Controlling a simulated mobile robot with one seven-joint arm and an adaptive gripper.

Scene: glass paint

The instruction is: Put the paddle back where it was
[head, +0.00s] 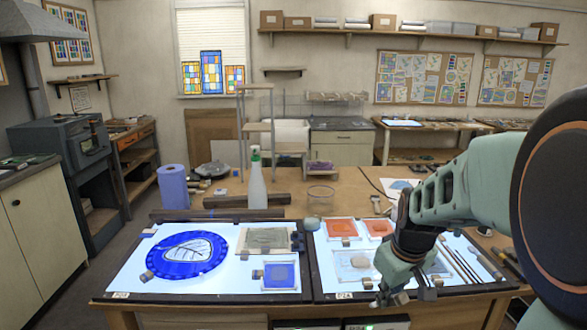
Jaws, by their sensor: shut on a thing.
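My gripper (404,290) is low over the front of the right light panel (330,288), pointing down. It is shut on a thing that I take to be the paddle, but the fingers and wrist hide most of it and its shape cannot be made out. Small tan blocks show close to the fingertips; I cannot tell whether any is part of the held thing. A clear glass pane (350,264) lies just left of the gripper, partly behind it. Several long thin tools (458,262) lie side by side to the right of the gripper.
Two orange panes (341,228) lie behind the gripper. The left light panel (128,262) holds a blue round piece (158,254), a greenish pane (264,240) and a blue square pane (279,275). A spray bottle (257,182), a blue roll (174,187) and a glass jar (321,195) stand behind.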

